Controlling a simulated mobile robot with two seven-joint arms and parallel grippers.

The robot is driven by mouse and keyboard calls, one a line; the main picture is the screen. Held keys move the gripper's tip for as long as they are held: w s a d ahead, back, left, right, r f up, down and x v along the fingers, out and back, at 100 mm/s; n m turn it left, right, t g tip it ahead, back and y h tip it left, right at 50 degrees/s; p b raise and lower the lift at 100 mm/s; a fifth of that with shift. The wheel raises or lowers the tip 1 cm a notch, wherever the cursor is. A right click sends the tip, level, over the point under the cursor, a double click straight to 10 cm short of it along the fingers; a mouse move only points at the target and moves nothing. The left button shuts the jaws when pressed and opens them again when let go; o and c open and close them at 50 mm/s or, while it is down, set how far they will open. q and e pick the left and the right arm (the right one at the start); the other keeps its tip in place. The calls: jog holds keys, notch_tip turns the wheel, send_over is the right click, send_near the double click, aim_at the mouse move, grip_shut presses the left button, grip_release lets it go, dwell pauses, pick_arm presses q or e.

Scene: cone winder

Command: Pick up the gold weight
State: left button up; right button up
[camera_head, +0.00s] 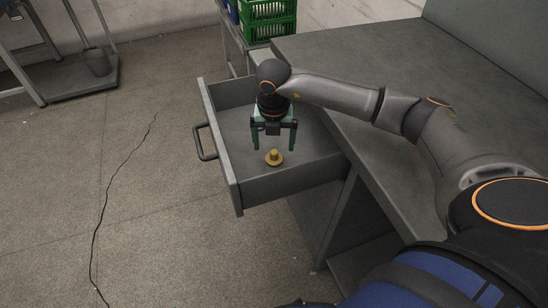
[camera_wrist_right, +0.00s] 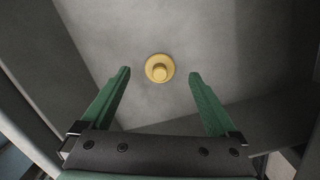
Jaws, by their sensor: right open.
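The gold weight (camera_head: 274,157) is a small round disc with a knob on top. It stands upright in the open grey drawer (camera_head: 292,184), on the drawer floor. My right gripper (camera_head: 274,147) points down into the drawer just above the weight, open and empty. In the right wrist view the weight (camera_wrist_right: 160,69) lies ahead of the gap between the two green fingers (camera_wrist_right: 159,74), near its middle, and nothing touches it. My left gripper is not in view.
The drawer's black handle (camera_head: 204,142) faces left. A grey workbench (camera_head: 400,70) stands right of the drawer. A green crate (camera_head: 267,18) is behind. A black cable (camera_head: 103,210) lies on the floor; the drawer floor around the weight is clear.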

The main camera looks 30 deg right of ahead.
aim_at(274, 152)
notch_tip(274, 152, down, 4)
jog(key=shift+r, duration=0.15)
jog(key=c, duration=1.5)
